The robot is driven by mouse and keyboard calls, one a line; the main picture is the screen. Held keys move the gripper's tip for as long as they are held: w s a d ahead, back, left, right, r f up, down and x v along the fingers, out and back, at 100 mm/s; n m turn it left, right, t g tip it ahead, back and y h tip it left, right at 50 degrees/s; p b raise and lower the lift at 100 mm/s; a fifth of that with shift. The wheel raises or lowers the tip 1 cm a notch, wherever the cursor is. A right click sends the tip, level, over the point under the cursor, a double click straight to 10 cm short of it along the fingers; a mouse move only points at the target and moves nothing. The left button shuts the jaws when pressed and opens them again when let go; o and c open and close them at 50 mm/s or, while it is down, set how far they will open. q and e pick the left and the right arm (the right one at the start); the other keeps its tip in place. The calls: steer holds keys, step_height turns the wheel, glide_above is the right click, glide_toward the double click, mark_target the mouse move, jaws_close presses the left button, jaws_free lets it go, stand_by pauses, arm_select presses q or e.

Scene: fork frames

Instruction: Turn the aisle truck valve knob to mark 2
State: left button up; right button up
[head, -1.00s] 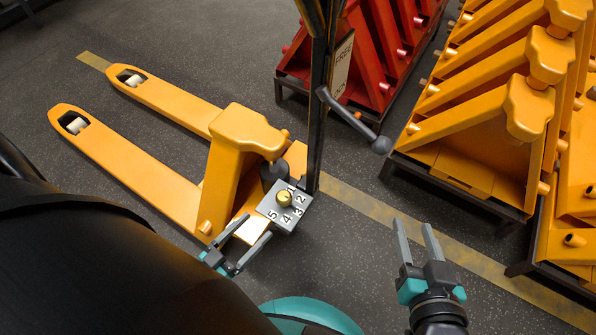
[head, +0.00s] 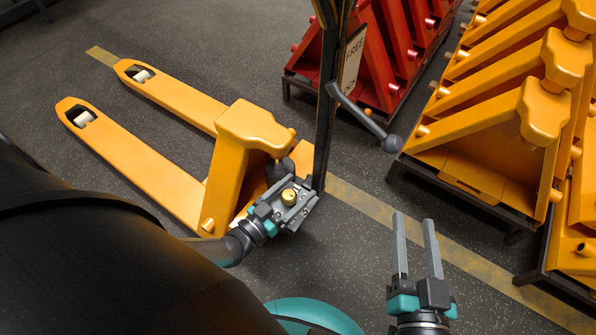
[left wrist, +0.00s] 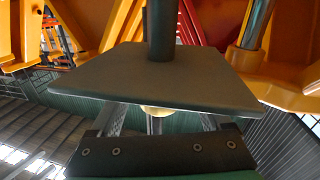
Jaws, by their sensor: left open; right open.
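The yellow aisle truck (head: 249,128) stands on the floor, its forks reaching to the upper left. Its brass valve knob (head: 288,197) sits on the grey plate by the truck's upright post. My left gripper (head: 302,193) is open over the plate, with one finger on each side of the knob. In the left wrist view the knob (left wrist: 156,111) shows just under the edge of a grey plate (left wrist: 150,75), between the fingers. The plate's numbers and the knob's pointing direction are hidden. My right gripper (head: 414,219) is open and empty, above bare floor.
A dark post (head: 325,110) with a ball-ended lever (head: 361,115) rises beside the plate. Red trucks (head: 385,65) stand upright at the back, and yellow trucks (head: 490,120) stand upright at the right. A worn yellow floor line (head: 375,207) crosses clear floor.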

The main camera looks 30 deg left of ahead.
arm_select(q)
steer(key=shift+w+d, duration=0.15)
steer(key=shift+w, duration=0.4)
steer(key=shift+c, duration=0.2)
jaws_close()
